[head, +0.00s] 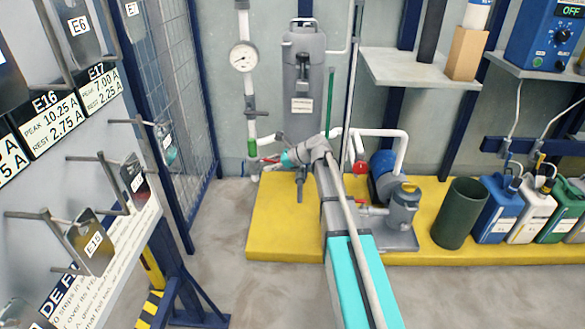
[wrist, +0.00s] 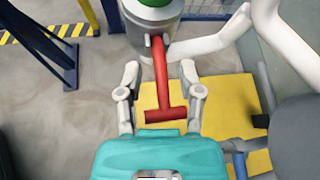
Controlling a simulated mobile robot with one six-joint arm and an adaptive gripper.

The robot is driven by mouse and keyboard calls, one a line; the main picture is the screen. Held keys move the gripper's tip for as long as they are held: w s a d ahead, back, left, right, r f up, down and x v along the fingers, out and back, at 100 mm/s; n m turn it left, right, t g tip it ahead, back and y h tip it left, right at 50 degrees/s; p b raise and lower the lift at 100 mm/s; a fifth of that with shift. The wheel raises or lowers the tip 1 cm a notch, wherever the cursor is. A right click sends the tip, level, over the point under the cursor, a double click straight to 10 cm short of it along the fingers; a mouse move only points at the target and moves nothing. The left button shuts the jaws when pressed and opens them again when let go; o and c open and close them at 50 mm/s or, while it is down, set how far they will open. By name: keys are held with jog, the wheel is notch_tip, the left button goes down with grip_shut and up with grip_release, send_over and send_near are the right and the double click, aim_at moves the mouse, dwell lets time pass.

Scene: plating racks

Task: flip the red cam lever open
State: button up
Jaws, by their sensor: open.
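The red cam lever (wrist: 161,75) hangs from a grey coupling (wrist: 150,17) in the wrist view, with its crossbar handle at the lower end. A green band tops the coupling. My gripper (wrist: 160,72) is open, with one pale finger on each side of the lever's shaft. The crossbar lies between the fingers near the teal palm, and I see no clear contact. In the head view, my gripper (head: 266,164) is at the end of my outstretched arm, beside the vertical pipe, and only a little red of the lever (head: 270,159) shows.
A pressure gauge (head: 243,57) sits on the pipe above. A grey cylindrical housing (head: 303,80) stands just right of it. A blue pump (head: 383,165) and several canisters (head: 497,208) stand on the yellow plinth (head: 284,235). A mesh fence (head: 182,75) is at the left.

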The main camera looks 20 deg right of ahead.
jog(key=shift+f+t+y+b, duration=0.3)
jog(key=shift+y+b, duration=0.2)
jog(key=shift+b, duration=0.45)
jog(key=p+v, duration=0.6)
jog(key=v, duration=0.8)
jog(key=s+a+r+n+g+h+p, duration=0.3)
jog(key=s+r+n+p, duration=0.4)
jog(key=p, duration=0.5)
jog(key=s+a+r+n+g+h+p, duration=0.3)
jog(key=s+a+r+n+h+p, duration=0.3)
jog(key=s+n+p, duration=0.5)
jog(key=shift+s+a+r+h+p, duration=0.3)
jog(key=shift+s+a+r+p, duration=0.3)
jog(key=shift+p, duration=0.2)
jog(key=shift+f, duration=0.1)
